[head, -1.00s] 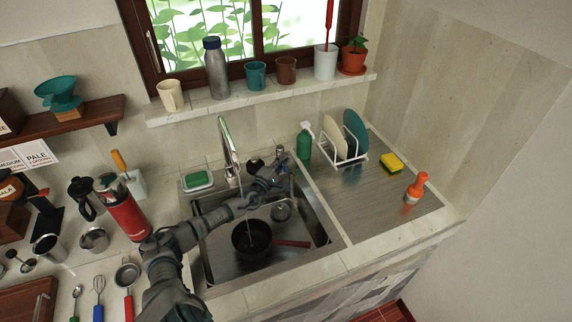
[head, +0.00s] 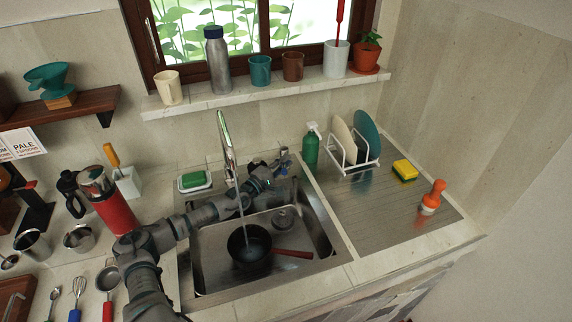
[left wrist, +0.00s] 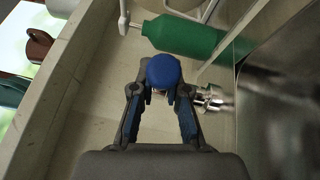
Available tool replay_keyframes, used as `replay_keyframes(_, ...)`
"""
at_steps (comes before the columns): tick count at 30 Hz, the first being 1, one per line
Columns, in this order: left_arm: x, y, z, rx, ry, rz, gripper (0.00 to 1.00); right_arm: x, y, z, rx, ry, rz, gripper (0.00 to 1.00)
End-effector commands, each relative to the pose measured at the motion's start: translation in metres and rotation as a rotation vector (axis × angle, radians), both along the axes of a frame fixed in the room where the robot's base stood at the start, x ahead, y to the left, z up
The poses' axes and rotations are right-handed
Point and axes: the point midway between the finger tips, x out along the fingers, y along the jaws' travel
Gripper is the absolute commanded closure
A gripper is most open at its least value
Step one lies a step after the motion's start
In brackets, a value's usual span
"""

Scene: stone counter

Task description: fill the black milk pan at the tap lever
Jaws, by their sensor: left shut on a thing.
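The black milk pan (head: 262,236) stands in the sink under the tap spout, its red handle (head: 293,253) pointing right. A thin stream of water (head: 242,208) runs from the tap (head: 226,145) into the pan, and a pale grey-blue patch shows inside it. My left gripper (head: 276,167) reaches over the back of the sink. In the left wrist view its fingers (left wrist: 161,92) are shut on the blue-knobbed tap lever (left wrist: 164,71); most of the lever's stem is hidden. My right gripper is out of view.
A round drain piece (head: 284,219) lies in the sink (head: 318,236) behind the pan handle. A green spray bottle (head: 310,149) and a dish rack (head: 350,165) stand right of the lever. A red press (head: 117,214) stands left of my arm. The drainboard's front (head: 375,220) is clear.

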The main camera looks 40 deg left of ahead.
Motion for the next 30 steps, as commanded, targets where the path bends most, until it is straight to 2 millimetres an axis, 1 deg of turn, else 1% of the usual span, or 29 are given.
replay_keyframes(1,-0.001,0.0,-0.006,-0.002,0.011,0.0,1.0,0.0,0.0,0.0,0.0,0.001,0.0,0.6)
replay_keyframes(4,-0.001,0.0,-0.006,-0.002,0.012,0.0,1.0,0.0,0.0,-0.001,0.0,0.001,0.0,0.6)
replay_keyframes(5,-0.001,-0.001,-0.006,-0.002,0.012,0.0,0.84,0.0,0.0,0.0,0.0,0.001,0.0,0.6)
replay_keyframes(6,-0.001,-0.001,-0.006,-0.002,0.012,-0.001,0.74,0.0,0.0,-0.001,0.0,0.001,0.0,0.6)
replay_keyframes(8,0.0,-0.001,-0.006,-0.002,0.011,-0.001,0.6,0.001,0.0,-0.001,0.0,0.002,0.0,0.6)
replay_keyframes(16,0.0,-0.001,-0.003,0.0,0.006,-0.001,0.6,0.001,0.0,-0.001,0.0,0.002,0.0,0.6)
replay_keyframes(20,-0.004,-0.001,-0.003,0.002,0.008,0.0,0.6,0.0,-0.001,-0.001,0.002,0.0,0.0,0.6)
replay_keyframes(23,-0.013,-0.001,-0.005,0.004,0.009,0.0,0.6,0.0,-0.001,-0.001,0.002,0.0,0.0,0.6)
replay_keyframes(30,-0.043,0.0,-0.009,0.006,0.014,-0.002,0.6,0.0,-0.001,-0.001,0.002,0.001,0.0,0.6)
